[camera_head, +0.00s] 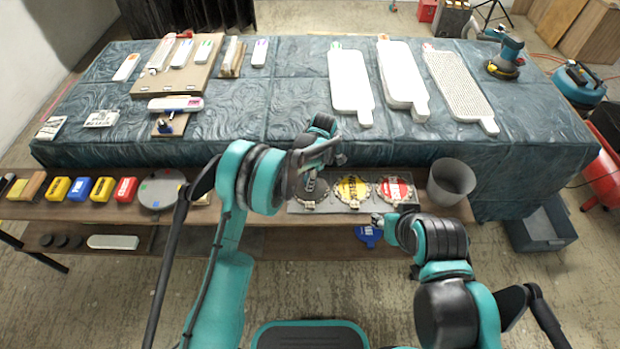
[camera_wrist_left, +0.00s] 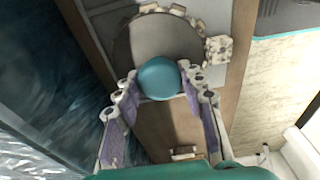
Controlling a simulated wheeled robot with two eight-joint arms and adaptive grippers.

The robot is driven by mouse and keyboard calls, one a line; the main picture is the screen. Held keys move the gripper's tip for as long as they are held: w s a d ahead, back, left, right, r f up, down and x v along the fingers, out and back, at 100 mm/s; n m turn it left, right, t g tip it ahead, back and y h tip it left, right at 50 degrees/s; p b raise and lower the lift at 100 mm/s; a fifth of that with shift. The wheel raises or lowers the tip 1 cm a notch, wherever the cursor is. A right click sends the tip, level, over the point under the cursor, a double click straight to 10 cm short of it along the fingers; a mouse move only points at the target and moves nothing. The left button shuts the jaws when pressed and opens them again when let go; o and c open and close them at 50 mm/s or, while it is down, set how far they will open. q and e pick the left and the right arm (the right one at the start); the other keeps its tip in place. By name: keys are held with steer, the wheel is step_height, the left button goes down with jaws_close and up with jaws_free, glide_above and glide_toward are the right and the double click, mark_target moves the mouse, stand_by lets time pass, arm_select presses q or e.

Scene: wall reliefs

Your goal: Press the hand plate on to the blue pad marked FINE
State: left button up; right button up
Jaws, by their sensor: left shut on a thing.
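My left gripper (camera_head: 318,152) is over the left end of the tray on the front shelf. In the left wrist view it (camera_wrist_left: 158,88) is shut on the round teal knob of the hand plate (camera_wrist_left: 165,45), a dark grey disc. The disc lies among pale clip blocks; whether it touches a pad under it cannot be told. In the head view a dark round shape at the tray's left end shows below this gripper. A blue piece with pale marks (camera_head: 370,236) shows below the shelf's front edge; its word is unreadable. My right gripper (camera_head: 384,220) is just above that piece, its fingers unclear.
Yellow (camera_head: 353,190) and red (camera_head: 395,190) round pads lie on the tray beside my left gripper. A grey bin (camera_head: 451,182) stands to their right. Coloured blocks (camera_head: 80,189) and a grey disc (camera_head: 161,190) lie on the shelf's left. The covered table (camera_head: 280,90) rises behind.

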arm_select(q)
steer(key=shift+r+p, duration=1.9)
steer(key=shift+r, duration=1.6)
